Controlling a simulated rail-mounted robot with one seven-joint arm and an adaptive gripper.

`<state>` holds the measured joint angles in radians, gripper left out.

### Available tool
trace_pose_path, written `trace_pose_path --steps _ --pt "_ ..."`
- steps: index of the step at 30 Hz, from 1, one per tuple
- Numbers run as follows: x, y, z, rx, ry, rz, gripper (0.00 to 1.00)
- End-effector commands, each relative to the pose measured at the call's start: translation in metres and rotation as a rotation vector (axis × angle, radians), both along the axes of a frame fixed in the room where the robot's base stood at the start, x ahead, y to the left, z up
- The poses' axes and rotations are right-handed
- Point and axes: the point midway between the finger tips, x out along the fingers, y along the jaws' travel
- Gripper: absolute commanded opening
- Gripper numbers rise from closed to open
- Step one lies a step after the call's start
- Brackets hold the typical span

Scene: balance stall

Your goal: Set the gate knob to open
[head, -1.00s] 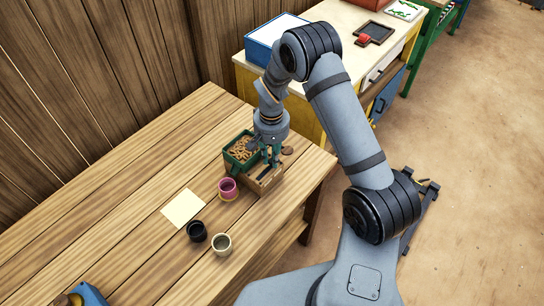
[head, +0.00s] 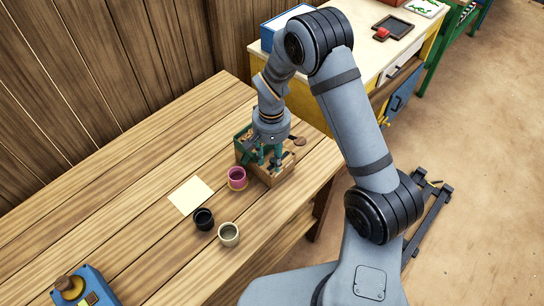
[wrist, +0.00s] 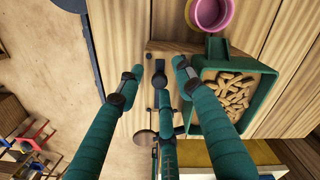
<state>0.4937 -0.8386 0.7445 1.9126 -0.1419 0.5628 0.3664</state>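The wooden dispenser box (head: 279,178) stands near the table's far right end, with a green hopper (wrist: 262,108) of peanuts (wrist: 232,92) beside it. My gripper (wrist: 160,68) is over the box, its teal-wrapped fingers spread apart and nothing seen between them in hold. A small dark bar-like part (wrist: 160,79), perhaps the gate knob, lies on the box between the fingertips; I cannot tell its setting or whether a finger touches it. A brown round piece (wrist: 145,136) sits at the box's edge. In the head view my gripper (head: 269,160) hides much of the hopper and box top.
A pink cup (head: 237,179) stands close to the box. A blue device (head: 88,288) is at lower left. The table middle (head: 130,180) is clear.

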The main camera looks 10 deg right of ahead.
Motion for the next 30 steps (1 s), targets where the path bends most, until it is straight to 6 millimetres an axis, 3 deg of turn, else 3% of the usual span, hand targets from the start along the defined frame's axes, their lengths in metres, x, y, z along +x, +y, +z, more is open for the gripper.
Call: trace_pose_path --steps 10,24,30 --pt "0.002 -0.001 0.011 0.0 -0.004 -0.001 0.36" --pt "0.002 0.0 0.101 0.002 -0.005 -0.001 0.36" --pt "0.001 -0.001 0.118 0.001 -0.001 -0.001 0.36"
